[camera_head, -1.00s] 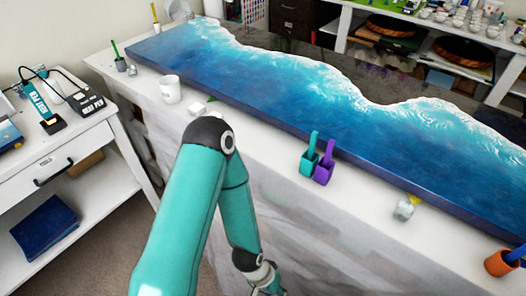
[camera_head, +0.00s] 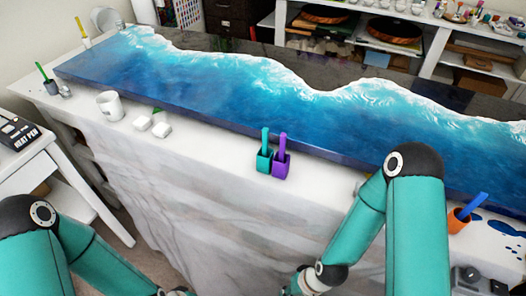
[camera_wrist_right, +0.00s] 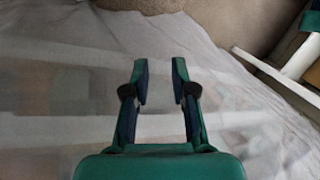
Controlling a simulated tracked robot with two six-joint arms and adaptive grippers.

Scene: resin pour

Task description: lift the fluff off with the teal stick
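The teal stick (camera_head: 265,137) stands upright in a teal cup (camera_head: 264,161) on the white cloth at the front edge of the blue resin slab (camera_head: 230,105). I cannot make out the fluff on the slab. My right gripper (camera_wrist_right: 160,78) is open and empty in the right wrist view, with white draped cloth behind its fingers. In the head view my right arm bends down in front of the table, right of the teal cup. My left arm is at the lower left, and its gripper is out of the picture.
A purple cup (camera_head: 281,171) with a purple stick touches the teal cup's right side. A white mug (camera_head: 109,105) and small white blocks (camera_head: 161,130) stand on the left, an orange cup (camera_head: 459,221) on the right. The cloth between blocks and teal cup is clear.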

